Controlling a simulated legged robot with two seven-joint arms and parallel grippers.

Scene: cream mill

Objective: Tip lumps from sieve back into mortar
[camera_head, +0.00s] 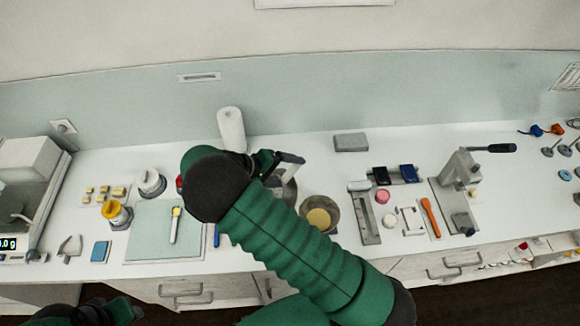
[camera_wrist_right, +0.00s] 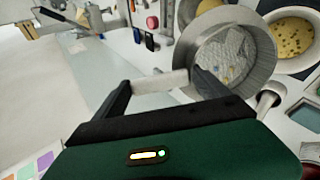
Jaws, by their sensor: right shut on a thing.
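My right gripper (camera_head: 275,162) is shut on the pale grey handle (camera_wrist_right: 160,83) of the sieve (camera_wrist_right: 262,62), seen in the right wrist view. The sieve is a round grey pan with a mesh floor and a few small specks on it. In the head view its pan (camera_head: 291,188) is mostly hidden behind my right arm.
A pale green mat (camera_head: 148,238) with a spatula lies left. A yellow-topped jar (camera_head: 116,215) and a scale (camera_head: 22,240) stand farther left. A paper roll (camera_head: 231,128) stands behind. A metal press (camera_head: 457,185) and an orange spoon (camera_head: 431,216) are right. Back counter is fairly clear.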

